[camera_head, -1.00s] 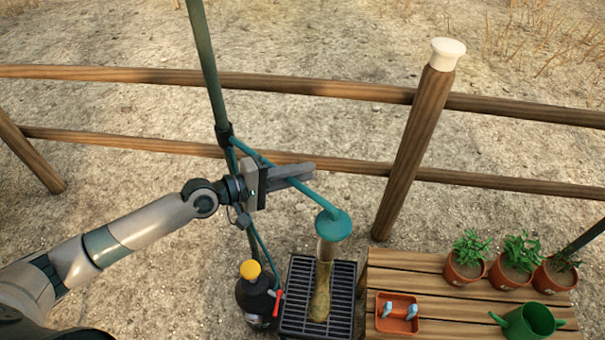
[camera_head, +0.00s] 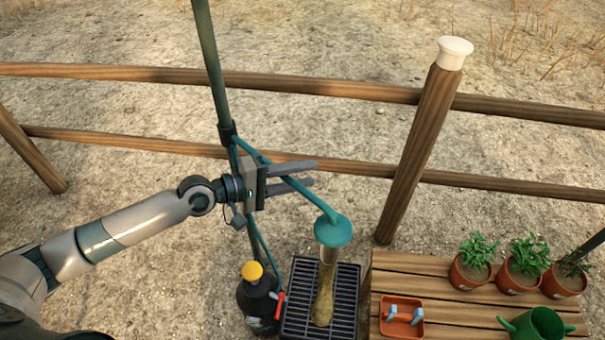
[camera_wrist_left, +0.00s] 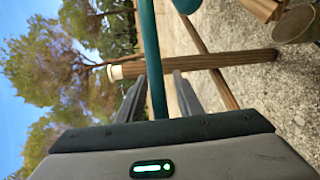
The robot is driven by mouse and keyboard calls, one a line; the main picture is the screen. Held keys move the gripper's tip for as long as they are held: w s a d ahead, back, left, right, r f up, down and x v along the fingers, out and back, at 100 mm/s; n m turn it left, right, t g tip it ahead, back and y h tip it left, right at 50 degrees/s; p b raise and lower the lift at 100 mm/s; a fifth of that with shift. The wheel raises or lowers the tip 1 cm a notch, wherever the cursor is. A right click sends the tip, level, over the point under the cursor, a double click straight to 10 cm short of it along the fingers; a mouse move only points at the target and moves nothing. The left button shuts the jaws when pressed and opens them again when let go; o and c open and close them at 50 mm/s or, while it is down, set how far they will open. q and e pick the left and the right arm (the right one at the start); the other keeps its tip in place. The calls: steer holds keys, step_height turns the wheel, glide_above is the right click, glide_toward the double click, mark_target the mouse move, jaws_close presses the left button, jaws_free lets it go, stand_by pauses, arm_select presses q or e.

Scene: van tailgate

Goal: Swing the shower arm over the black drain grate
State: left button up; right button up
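The teal shower arm (camera_head: 292,184) runs from a dark collar on the green pole (camera_head: 211,75) down to its round shower head (camera_head: 333,230). The head is above the black drain grate (camera_head: 346,300) in the picture, with a pale, yellowish column hanging below it over the grate. My left gripper (camera_head: 313,173) is open, its two fingers apart with the shower arm between them. In the left wrist view the shower arm (camera_wrist_left: 153,62) passes between the fingers (camera_wrist_left: 158,90), with a gap clear on its right side. My right gripper is not in view.
A dark bottle with a yellow cap (camera_head: 252,271) stands left of the grate. A slatted wooden bench (camera_head: 400,272) on the right holds an orange tray (camera_head: 401,316), potted plants (camera_head: 474,262) and a green watering can (camera_head: 538,325). A wooden fence (camera_head: 300,89) runs behind.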

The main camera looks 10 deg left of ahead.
arm_select(q)
steer(key=shift+a, duration=0.1)
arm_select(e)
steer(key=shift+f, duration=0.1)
